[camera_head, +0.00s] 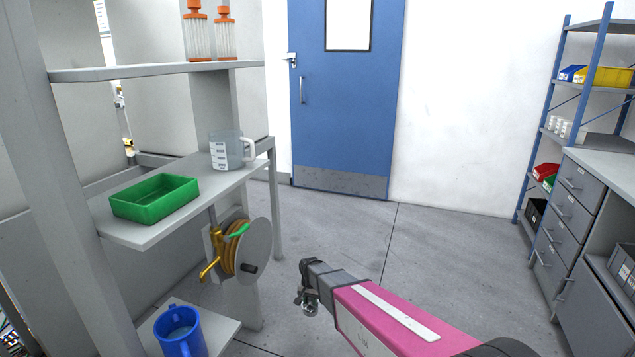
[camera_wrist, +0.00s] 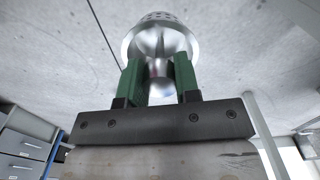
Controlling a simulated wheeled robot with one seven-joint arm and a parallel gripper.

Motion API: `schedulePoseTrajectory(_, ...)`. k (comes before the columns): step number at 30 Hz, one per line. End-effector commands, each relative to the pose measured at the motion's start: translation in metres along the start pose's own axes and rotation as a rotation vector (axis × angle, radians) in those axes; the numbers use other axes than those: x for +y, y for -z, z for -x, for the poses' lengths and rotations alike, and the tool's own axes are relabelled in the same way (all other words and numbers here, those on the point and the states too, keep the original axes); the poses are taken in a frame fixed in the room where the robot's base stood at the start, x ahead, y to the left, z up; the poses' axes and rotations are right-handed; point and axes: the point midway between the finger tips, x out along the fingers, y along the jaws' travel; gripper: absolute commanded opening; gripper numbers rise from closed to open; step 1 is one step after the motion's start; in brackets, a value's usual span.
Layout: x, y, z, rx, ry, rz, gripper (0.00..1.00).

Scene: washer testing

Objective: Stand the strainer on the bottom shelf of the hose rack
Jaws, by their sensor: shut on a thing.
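The strainer (camera_wrist: 160,40) is a shiny metal piece with a perforated, rounded end. In the wrist view my gripper (camera_wrist: 160,78) has its two green fingers shut on its narrower part. In the head view a small shiny part of the strainer (camera_head: 309,307) shows below the end of my arm, over open floor; the fingers are mostly hidden there. The hose rack is the grey rack at left with a hose reel (camera_head: 256,250). Its bottom shelf (camera_head: 222,328) is low at lower left, to the left of my gripper, and holds a blue jug (camera_head: 180,335).
The middle shelf (camera_head: 140,232) carries a green tray (camera_head: 155,198) and a clear measuring jug (camera_head: 228,150). Orange-capped filters (camera_head: 226,40) stand on the top shelf. The reel and brass tap (camera_head: 213,262) hang above the bottom shelf. Floor (camera_head: 430,260) is free to the right.

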Motion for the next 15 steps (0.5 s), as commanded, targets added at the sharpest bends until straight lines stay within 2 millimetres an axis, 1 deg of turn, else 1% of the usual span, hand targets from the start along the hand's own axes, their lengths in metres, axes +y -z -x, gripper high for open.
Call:
schedulePoseTrajectory(1,0.007,0.004,0.021,0.003,0.002,0.006,0.04)
schedulePoseTrajectory(3,0.015,0.011,0.045,0.003,0.002,0.018,0.04)
schedulePoseTrajectory(9,0.041,0.026,0.111,0.003,0.002,0.055,0.04)
schedulePoseTrajectory(14,0.063,0.033,0.163,0.003,0.001,0.084,0.04)
schedulePoseTrajectory(15,0.069,0.035,0.176,0.003,0.001,0.091,0.04)
